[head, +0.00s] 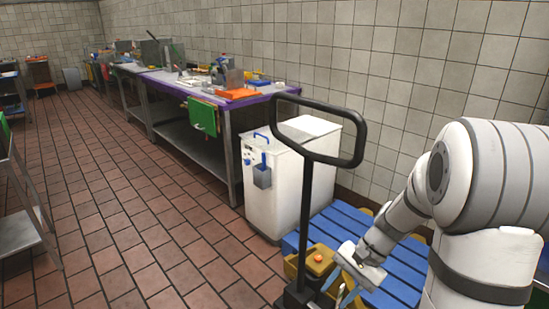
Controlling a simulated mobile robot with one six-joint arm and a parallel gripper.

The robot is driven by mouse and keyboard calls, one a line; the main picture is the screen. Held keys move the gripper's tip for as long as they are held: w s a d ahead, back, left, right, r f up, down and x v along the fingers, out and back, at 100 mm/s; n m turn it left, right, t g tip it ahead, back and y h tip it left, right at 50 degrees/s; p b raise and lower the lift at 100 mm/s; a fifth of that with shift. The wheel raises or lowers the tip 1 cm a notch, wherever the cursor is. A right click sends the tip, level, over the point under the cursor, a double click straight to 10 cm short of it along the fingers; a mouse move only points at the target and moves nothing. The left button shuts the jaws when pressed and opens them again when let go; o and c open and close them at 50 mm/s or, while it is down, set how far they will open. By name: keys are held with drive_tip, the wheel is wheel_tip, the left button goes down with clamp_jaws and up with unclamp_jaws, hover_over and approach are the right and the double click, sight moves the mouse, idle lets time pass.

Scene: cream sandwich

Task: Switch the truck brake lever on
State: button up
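The truck has a black loop handle (362,140) on an upright black post (305,205). Yellow housing (298,262) sits at the foot of the post, with a small orange-red knob (318,258) on top. I cannot tell whether this knob is the brake lever, and no other lever shows clearly. My gripper (345,295) points down just right of the post and the yellow housing, near the bottom edge. Its fingertips are small and partly lost against the truck parts, so I cannot tell if they are open, shut or touching anything.
A blue slatted pallet (345,232) lies behind the truck's post. A metal workbench (228,150) with kitchen items runs along the wall. A metal rack (25,232) stands at left. The brown tiled floor (120,220) between is clear.

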drive_tip(key=s+r+n+t+h+p, duration=0.2)
drive_tip(key=s+r+n+h+p, duration=0.1)
drive_tip(key=r, duration=0.7)
drive_tip(key=s+r+n+t+h+p, duration=0.3)
drive_tip(key=s+r+n+p, duration=0.2)
drive_tip(key=r, duration=0.6)
drive_tip(key=shift+s+d+h+p, duration=0.25)
drive_tip(key=shift+s+p, duration=0.5)
drive_tip(key=shift+s, duration=0.45)
